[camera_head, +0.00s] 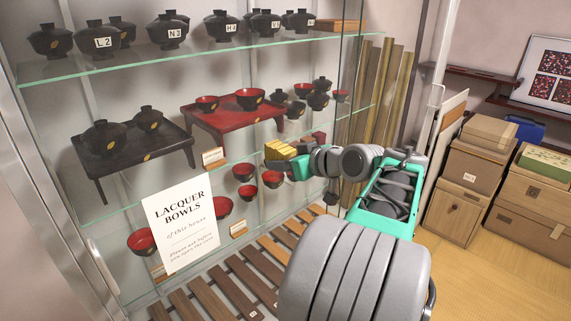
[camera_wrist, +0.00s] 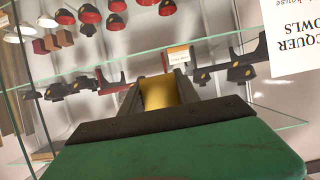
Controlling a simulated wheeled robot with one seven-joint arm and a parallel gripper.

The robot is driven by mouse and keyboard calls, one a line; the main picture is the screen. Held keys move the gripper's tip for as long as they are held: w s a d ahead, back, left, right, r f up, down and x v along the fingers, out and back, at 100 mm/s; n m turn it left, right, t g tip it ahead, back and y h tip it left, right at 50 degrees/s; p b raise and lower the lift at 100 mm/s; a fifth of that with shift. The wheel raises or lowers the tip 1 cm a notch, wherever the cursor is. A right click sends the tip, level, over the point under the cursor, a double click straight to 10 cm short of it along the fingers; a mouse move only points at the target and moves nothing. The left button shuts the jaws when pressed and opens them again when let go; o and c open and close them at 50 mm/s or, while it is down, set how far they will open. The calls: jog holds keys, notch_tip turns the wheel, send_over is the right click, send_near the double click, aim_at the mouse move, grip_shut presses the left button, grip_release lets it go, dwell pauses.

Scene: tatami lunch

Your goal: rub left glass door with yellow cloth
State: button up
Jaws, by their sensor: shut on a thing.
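The yellow cloth (camera_head: 279,150) is a small folded block in the head view, and it also shows in the wrist view (camera_wrist: 160,93). My gripper (camera_head: 285,158) is shut on it, with the dark fingers on either side of the cloth in the wrist view. The left glass door (camera_head: 118,232) is the clear pane at the front of the display cabinet, bearing a white "LACQUER BOWLS" sign (camera_head: 180,222). The cloth is right of the sign and higher, in front of the shelves. I cannot tell whether the cloth touches the glass.
Behind the glass, shelves hold black lidded bowls (camera_head: 167,32), red bowls (camera_head: 141,240), a black tray table (camera_head: 75,150) and a red one (camera_head: 205,118). Wooden boxes (camera_head: 470,175) stand at the right. Tatami floor (camera_head: 455,275) is clear at the lower right.

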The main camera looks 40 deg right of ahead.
jog(key=shift+r, duration=0.55)
jog(key=shift+d, duration=0.3)
jog(key=shift+d+p, duration=0.65)
jog(key=shift+d, duration=0.75)
jog(key=d+p, duration=0.2)
jog(key=d, duration=0.1)
jog(key=d+r+p, duration=0.1)
jog(key=d+p, duration=0.1)
jog(key=d, duration=0.1)
jog(key=d+p, duration=0.2)
jog(key=d, duration=0.2)
jog(key=shift+w+d+r, duration=0.1)
jog(key=shift+w+r, duration=0.15)
jog(key=shift+r, duration=0.1)
jog(key=shift+a+f+b, duration=0.15)
jog(key=shift+a+b, duration=0.9)
jog(key=shift+a, duration=0.15)
jog(key=shift+s+a+b, duration=0.1)
jog(key=shift+a+b, duration=0.25)
jog(key=shift+a, duration=0.3)
jog(key=shift+a+b, duration=1.05)
jog(key=shift+a, duration=0.6)
jog(key=shift+s+a+b, duration=0.1)
jog(key=shift+a+b, duration=2.35)
jog(key=shift+a, duration=0.95)
jog(key=shift+r, duration=0.2)
